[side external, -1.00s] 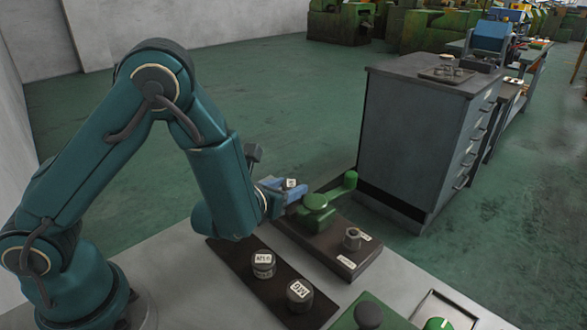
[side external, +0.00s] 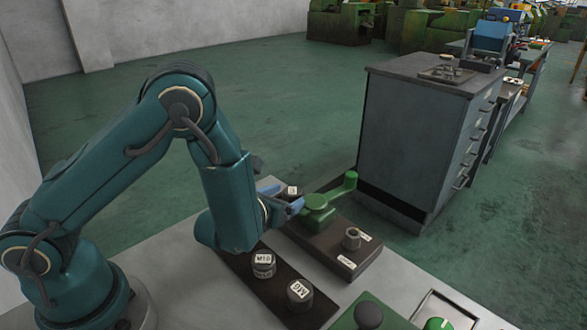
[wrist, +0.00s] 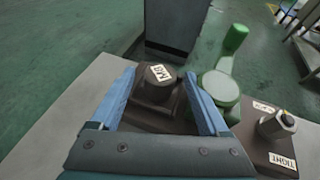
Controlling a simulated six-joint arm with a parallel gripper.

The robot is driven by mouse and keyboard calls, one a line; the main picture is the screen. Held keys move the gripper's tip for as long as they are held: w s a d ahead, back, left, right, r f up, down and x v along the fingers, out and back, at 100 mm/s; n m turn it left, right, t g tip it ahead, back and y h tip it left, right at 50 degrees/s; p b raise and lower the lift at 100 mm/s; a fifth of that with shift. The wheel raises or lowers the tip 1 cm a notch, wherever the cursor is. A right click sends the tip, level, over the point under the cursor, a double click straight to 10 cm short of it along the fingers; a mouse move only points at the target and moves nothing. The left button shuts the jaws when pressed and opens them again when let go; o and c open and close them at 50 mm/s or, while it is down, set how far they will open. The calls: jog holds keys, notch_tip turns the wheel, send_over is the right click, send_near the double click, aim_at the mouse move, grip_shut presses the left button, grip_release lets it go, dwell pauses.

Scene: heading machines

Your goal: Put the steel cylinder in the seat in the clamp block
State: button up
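The steel cylinder (wrist: 157,78), dark with a white label that seems to read M8, stands upright at the dark clamp block (wrist: 148,112), between my fingers. Its label also shows in the side view (side external: 292,190). How deep it sits in the seat is hidden. My gripper (wrist: 158,72) has its blue fingers spread on either side of the cylinder, with what looks like a small gap at each side. In the side view my gripper (side external: 282,197) is low over the far left end of the clamp base (side external: 318,243). The green clamp lever (side external: 316,202) is just right of the fingers.
A dark rack (side external: 262,288) in front holds two labelled cylinders, M10 (side external: 263,265) and M6 (side external: 299,295). A hex post (side external: 352,239) stands at the base's right end, by a TIGHT label (wrist: 282,160). A grey cabinet (side external: 420,140) stands behind.

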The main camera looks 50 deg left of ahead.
jog(key=shift+r, duration=0.1)
jog(key=shift+s+r, duration=0.1)
jog(key=shift+r, duration=0.05)
jog(key=v, duration=0.7)
jog(key=shift+s, duration=0.1)
jog(key=shift+c, duration=0.3)
